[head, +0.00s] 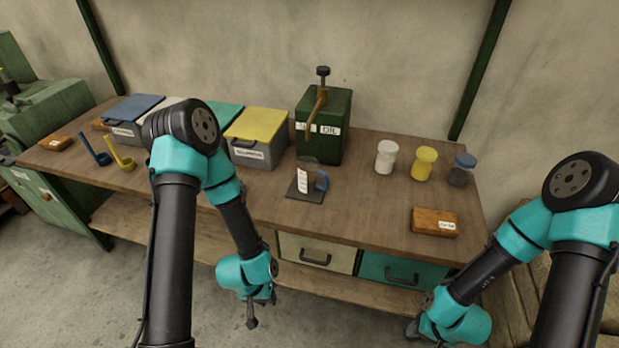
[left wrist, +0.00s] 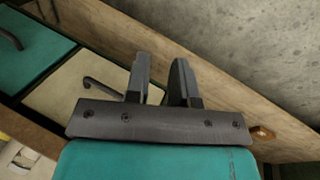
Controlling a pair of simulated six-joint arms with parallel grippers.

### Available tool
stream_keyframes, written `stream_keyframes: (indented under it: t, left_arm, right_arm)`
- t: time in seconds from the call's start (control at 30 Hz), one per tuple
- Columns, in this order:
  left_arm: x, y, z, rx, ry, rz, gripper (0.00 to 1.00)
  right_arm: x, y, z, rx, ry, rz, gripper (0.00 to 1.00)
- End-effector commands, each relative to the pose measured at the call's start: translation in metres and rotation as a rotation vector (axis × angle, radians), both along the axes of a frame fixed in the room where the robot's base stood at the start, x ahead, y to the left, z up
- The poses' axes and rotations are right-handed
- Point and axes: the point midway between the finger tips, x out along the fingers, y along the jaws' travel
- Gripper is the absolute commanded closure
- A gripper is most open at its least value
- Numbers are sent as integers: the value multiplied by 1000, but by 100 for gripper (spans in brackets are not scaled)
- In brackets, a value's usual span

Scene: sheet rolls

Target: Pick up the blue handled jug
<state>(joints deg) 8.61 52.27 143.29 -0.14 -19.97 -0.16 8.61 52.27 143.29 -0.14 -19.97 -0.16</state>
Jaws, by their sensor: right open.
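Lidded bins, one with a yellow lid (head: 259,124), stand to the left. White (head: 385,158), yellow (head: 423,163) and blue-lidded (head: 461,170) jars and a brown block (head: 434,222) are to the right. Drawers (head: 316,250) face the front.

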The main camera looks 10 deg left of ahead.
Motion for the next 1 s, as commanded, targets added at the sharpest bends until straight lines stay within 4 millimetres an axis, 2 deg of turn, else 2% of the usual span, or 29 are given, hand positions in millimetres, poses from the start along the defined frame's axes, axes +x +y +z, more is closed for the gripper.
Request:
stream_keyframes:
  t: [0.07,0.77,0.8,1.0]
  left_arm:
    - [0,0,0,0,0,0,69]
    - [0,0,0,0,0,0,2]
    - [0,0,0,0,0,0,0]
    - [0,0,0,0,0,1,0]
  right_arm:
    - [0,0,0,0,0,0,57]
    - [0,0,0,0,0,0,57]
    - [0,0,0,0,0,0,57]
    - [0,0,0,0,0,0,57]
